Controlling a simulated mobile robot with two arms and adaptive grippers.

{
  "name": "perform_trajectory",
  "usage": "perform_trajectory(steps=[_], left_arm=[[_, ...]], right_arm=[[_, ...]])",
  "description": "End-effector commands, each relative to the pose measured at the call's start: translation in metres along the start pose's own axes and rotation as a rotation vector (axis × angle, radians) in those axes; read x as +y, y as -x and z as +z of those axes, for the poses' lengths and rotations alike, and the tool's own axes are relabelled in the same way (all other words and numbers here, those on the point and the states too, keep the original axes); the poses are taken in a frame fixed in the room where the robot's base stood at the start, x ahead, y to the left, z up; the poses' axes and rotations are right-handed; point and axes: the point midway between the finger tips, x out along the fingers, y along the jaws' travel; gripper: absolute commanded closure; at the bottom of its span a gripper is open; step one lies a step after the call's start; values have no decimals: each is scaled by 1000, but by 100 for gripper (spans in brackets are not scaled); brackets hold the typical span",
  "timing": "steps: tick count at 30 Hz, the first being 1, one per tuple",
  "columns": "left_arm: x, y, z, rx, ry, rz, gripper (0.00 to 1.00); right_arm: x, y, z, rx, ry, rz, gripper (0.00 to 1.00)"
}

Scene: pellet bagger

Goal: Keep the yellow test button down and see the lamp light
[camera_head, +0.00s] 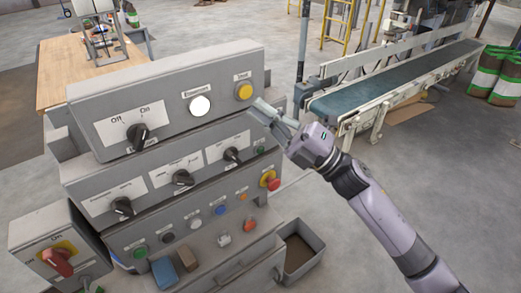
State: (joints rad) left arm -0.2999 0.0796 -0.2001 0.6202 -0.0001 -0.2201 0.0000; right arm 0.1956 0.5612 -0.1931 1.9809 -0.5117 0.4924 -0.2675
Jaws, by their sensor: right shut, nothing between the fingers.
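The yellow test button (244,91) sits at the right end of the top row of the grey control panel (190,73). A round white lamp (200,106) is to its left and looks bright white; I cannot tell for sure whether it is lit. My right gripper (262,110) is shut and empty, its fingertips close to the panel's right side, below and right of the yellow button. It appears apart from the button. My left gripper is not in view.
The panel's lower tiers carry black knobs (183,178), coloured buttons and a red emergency button (273,184). A red rotary switch (57,260) is at lower left. A conveyor (390,78) stands at the back right. A grey bin (302,254) is below the panel.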

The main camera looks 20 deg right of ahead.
Motion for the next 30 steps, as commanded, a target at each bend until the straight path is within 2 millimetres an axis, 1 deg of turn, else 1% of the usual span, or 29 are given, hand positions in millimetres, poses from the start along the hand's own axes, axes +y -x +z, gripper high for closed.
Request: perform_trajectory(steps=[4,9,23,26,29,30], left_arm=[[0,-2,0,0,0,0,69],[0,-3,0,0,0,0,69],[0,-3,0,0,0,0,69],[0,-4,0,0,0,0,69],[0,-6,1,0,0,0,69],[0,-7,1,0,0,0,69]], right_arm=[[7,12,-8,0,0,-1,100],[13,19,-14,1,0,-1,100],[14,19,-14,0,-1,0,100],[5,23,-7,-26,-20,-10,100],[-23,36,14,-106,-82,-41,100],[-40,46,26,-154,-120,-59,100]])
